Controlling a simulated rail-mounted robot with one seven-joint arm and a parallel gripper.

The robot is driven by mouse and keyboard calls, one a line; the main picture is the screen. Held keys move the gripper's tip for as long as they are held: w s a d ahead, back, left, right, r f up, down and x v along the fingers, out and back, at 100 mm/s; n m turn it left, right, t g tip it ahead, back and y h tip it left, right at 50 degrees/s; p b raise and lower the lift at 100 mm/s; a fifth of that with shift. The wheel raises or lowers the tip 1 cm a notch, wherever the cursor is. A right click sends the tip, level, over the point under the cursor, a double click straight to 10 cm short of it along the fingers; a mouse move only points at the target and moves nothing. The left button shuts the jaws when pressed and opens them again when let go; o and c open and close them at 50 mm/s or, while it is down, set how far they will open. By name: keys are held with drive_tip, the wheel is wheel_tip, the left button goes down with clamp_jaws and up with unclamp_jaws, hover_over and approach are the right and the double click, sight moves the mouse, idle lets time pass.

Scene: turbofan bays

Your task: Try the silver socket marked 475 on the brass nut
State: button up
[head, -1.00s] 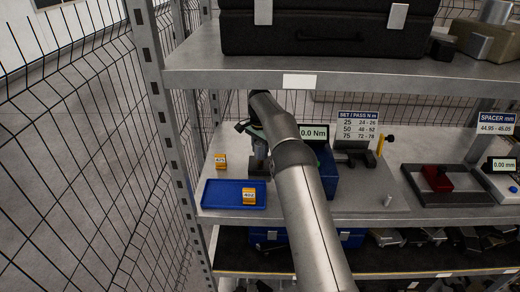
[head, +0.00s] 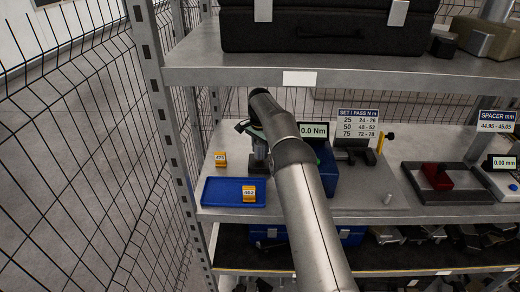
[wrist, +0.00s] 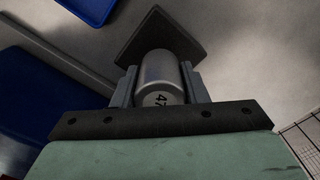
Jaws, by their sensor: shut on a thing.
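My gripper (wrist: 158,90) is shut on a silver socket (wrist: 160,72), whose visible marking begins "47"; the rest is cut off by the gripper. In the wrist view the socket's far end is over a dark square plate (wrist: 158,22); I cannot tell whether they touch. In the head view my gripper (head: 258,148) is over the dark base (head: 258,168) behind the blue tray, partly covered by my arm. The brass nut is not visible; the socket and gripper may hide it.
An orange tag reading 475 (head: 220,159) stands behind the blue tray (head: 212,192). Another orange tag (head: 249,193) sits on the tray. A blue box with a 0.0 Nm display (head: 313,130) stands right of my arm. The upper shelf (head: 350,70) overhangs; a mesh fence (head: 90,150) is left.

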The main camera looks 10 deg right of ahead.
drive_tip(key=shift+f, duration=0.9)
idle(0.7)
drive_tip(key=shift+r, duration=0.15)
idle(0.8)
drive_tip(key=shift+r, duration=2.85)
